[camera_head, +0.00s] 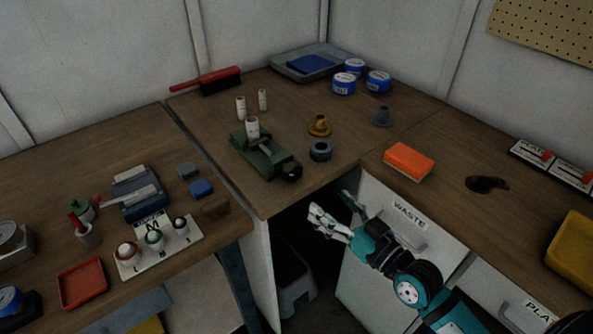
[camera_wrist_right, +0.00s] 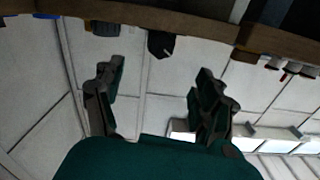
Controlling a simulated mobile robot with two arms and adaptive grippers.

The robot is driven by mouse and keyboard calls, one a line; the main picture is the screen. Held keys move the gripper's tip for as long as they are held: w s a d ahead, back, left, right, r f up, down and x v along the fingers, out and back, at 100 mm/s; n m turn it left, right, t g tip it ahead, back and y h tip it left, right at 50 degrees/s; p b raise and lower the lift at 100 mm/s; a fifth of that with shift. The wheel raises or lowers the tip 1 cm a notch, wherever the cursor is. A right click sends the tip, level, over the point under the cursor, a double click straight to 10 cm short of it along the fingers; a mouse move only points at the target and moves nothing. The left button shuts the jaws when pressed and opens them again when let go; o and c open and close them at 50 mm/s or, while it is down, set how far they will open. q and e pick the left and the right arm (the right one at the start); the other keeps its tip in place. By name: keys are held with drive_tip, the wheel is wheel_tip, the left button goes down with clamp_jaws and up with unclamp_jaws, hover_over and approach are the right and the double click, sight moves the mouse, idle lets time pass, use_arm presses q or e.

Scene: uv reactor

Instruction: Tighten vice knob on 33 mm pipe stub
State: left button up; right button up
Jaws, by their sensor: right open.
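The green vice (camera_head: 258,157) sits on the middle table near its front edge. Its black knob (camera_head: 292,171) faces the front right. A white pipe stub (camera_head: 252,130) stands upright at the vice; I cannot tell how firmly it is gripped. Two more white stubs (camera_head: 241,108) stand behind it. My right gripper (camera_head: 331,204) is open and empty, in front of the table edge, to the right of and nearer than the knob. In the right wrist view the open fingers (camera_wrist_right: 155,88) are apart, and a dark knob-like shape (camera_wrist_right: 160,44) shows beyond them. My left gripper is not in view.
A grey ring (camera_head: 320,151) and a brass flanged part (camera_head: 319,126) lie right of the vice. An orange sponge (camera_head: 408,161) lies on the right counter above the WASTE panel (camera_head: 410,217). A gap opens between the tables under my right gripper.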

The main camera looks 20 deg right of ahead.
sight(296, 174)
drive_tip(key=p+x, duration=0.1)
drive_tip(key=x, duration=1.1)
drive_tip(key=shift+a, duration=0.1)
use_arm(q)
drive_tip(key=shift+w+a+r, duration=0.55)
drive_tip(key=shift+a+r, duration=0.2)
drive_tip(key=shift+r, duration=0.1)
use_arm(e)
drive_tip(key=shift+x, duration=0.75)
drive_tip(key=c, duration=1.2)
drive_tip(key=shift+o, duration=0.2)
drive_tip(key=m+p, duration=0.1)
drive_tip(key=m, duration=0.1)
drive_tip(key=shift+m+p, duration=0.35)
drive_tip(key=shift+m, duration=0.05)
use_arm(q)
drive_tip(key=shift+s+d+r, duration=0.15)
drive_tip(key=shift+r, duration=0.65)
use_arm(e)
drive_tip(key=shift+f+m, duration=0.1)
drive_tip(key=shift+m, duration=1.4)
